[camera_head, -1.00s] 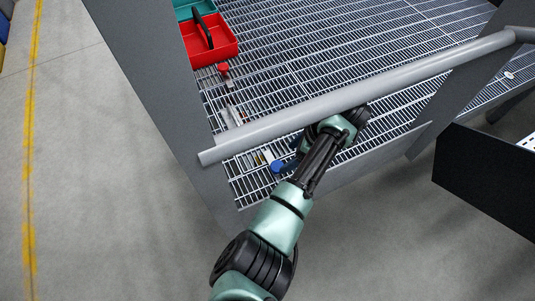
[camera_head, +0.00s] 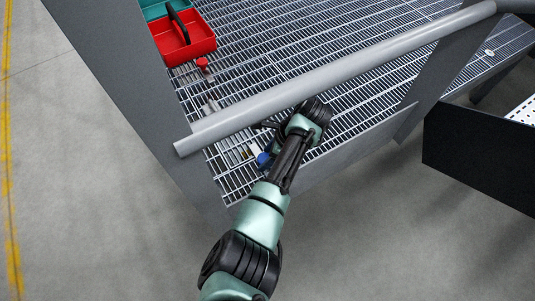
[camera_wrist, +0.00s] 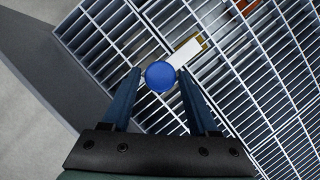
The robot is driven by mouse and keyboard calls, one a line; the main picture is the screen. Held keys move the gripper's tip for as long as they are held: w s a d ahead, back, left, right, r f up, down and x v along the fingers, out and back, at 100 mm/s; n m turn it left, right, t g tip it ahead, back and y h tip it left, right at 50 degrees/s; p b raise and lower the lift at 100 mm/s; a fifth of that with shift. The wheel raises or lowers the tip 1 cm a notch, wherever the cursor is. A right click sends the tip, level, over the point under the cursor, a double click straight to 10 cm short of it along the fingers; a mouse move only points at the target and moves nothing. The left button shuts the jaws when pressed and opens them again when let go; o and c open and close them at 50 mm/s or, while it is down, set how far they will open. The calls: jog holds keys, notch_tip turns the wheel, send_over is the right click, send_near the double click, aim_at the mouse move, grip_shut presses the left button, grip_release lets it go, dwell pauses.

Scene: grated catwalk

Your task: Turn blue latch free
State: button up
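The blue latch (camera_head: 263,159) sits on the grating near its front left corner, below the grey rail. In the wrist view its round blue knob (camera_wrist: 160,76) lies between the tips of my gripper (camera_wrist: 158,80), with a white and brass-coloured piece (camera_wrist: 187,52) running up and right from it. The two fingers are apart, one on each side of the knob. A gap shows on the right; whether the left tip touches the knob I cannot tell. In the head view my arm hides the fingers and part of the latch.
A grey post (camera_head: 125,85) stands left. A red-knobbed latch (camera_head: 203,63) and a red tray (camera_head: 190,44) lie farther back. A dark panel (camera_head: 475,155) is at right.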

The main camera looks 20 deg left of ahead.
grip_shut()
dwell(1.1)
